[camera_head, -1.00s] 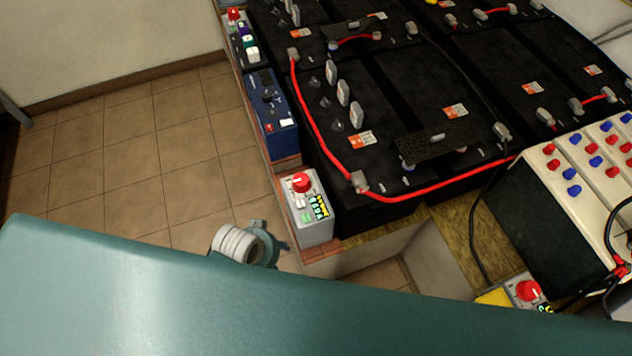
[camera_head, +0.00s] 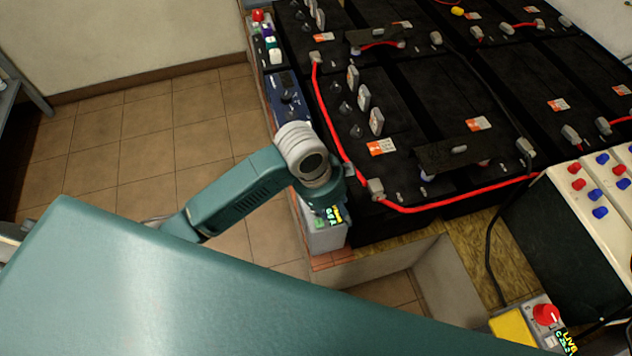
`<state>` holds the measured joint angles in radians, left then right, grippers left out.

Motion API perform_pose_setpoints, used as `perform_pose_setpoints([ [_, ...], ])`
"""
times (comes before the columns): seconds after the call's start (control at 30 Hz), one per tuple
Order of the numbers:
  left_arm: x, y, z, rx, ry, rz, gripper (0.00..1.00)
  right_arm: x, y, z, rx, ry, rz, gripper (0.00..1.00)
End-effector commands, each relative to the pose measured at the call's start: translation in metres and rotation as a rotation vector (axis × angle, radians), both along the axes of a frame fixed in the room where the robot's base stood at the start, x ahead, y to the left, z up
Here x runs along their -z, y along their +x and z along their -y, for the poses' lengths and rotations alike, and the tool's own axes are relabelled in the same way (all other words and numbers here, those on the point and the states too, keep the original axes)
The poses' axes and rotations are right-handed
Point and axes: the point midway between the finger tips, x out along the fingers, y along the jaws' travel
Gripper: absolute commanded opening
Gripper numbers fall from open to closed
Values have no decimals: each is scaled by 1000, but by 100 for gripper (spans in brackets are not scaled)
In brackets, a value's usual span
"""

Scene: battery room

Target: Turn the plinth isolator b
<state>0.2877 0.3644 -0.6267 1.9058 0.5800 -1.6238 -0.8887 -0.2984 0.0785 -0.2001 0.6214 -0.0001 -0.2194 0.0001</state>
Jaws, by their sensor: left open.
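A grey isolator box (camera_head: 324,238) with a green and yellow display stands on the brick plinth edge. Its red knob is hidden behind my left wrist and gripper. A second grey isolator box (camera_head: 553,333) with a red knob (camera_head: 545,314) and a lit label is at the bottom right, partly cut off by my own teal body. I cannot tell from the picture which box is b. My left gripper (camera_head: 336,187) is open, over the top of the first box. Its fingers are mostly hidden by the wrist, and I cannot tell whether they touch the knob. My right gripper is not in view.
Black batteries (camera_head: 440,85) with red cables and upright grey terminals stand just right of the gripper. A blue unit (camera_head: 284,92) sits behind it on the plinth edge. A white panel with red and blue knobs (camera_head: 597,190) is at the right. The tiled floor at left is clear.

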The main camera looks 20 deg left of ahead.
Motion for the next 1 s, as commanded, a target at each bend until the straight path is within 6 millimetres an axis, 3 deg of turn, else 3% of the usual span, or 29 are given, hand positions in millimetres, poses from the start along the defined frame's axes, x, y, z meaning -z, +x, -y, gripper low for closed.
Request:
perform_pose_setpoints([
  [0.03, -10, 19, -10, 124, 55, 19, 44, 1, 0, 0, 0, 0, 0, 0],
  [0.2, -37, 54, -45, 478, 198, 12, 44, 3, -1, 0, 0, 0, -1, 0],
  [0.33, -55, 70, -69, 629, 259, -7, 44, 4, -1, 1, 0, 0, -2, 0],
  [0.47, -62, 75, -79, 695, 279, -20, 44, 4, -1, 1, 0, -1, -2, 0],
  [0.67, -43, 75, -80, 704, 281, -24, 44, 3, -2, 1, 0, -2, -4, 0],
  [1.0, 20, 76, -78, 703, 281, -22, 44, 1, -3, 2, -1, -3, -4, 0],
])
